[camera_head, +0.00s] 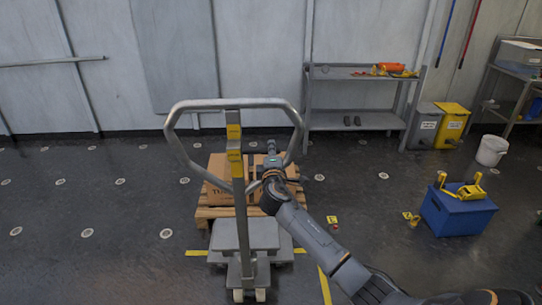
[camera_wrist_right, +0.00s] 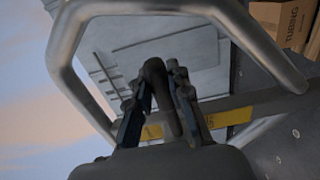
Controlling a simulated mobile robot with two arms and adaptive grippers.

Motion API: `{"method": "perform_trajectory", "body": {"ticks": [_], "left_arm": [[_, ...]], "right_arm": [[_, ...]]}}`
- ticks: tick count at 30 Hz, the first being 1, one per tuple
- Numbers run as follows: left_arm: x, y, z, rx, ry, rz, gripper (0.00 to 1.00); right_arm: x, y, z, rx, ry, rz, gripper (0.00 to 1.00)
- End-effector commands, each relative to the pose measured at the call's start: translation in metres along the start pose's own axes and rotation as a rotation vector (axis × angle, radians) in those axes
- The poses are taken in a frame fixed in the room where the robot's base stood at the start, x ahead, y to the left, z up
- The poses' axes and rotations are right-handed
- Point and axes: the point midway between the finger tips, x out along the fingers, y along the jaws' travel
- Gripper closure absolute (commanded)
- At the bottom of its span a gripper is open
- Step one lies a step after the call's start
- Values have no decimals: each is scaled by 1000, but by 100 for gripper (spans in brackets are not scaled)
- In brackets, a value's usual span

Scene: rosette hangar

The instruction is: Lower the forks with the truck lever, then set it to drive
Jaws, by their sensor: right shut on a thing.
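The pallet truck's grey loop handle (camera_head: 174,141) stands upright on its post, which carries yellow labels (camera_head: 234,160). Its grey base (camera_head: 244,234) stands in front of a wooden pallet (camera_head: 203,213). My right gripper (camera_head: 262,178) is at the right side of the post, inside the lower part of the loop. In the right wrist view my right gripper (camera_wrist_right: 160,104) is shut on the dark truck lever (camera_wrist_right: 156,80), with a finger on each side of it. The handle loop (camera_wrist_right: 66,45) also shows there. The forks are hidden. My left gripper is not in view.
Cardboard boxes (camera_head: 218,170) sit on the pallet. A blue crate (camera_head: 458,215) with yellow items stands on the floor at right, near a white bucket (camera_head: 491,150). A metal shelf (camera_head: 355,121) and bins (camera_head: 452,124) line the wall. The left floor is clear.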

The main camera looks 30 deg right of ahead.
Motion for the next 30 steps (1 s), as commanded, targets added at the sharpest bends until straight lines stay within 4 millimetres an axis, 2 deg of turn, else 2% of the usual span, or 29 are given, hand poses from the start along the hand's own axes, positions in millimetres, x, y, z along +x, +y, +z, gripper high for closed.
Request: {"method": "perform_trajectory", "body": {"ticks": [1, 11, 12, 15, 16, 25, 30], "left_arm": [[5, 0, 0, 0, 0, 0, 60], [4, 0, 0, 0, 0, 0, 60], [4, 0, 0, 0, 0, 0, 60], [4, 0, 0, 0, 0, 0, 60], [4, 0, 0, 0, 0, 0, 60], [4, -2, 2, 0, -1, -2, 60], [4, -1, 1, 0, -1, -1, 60]], "right_arm": [[0, -4, 0, 13, 0, -2, 100], [0, -3, 0, 23, 1, -2, 100], [0, -3, 0, 23, 1, -2, 79], [0, -3, 0, 23, 1, -2, 59], [0, -3, 0, 23, 1, -2, 57], [-1, -2, 0, 23, 0, -1, 57], [-14, -4, 0, 23, 1, -2, 57]]}}
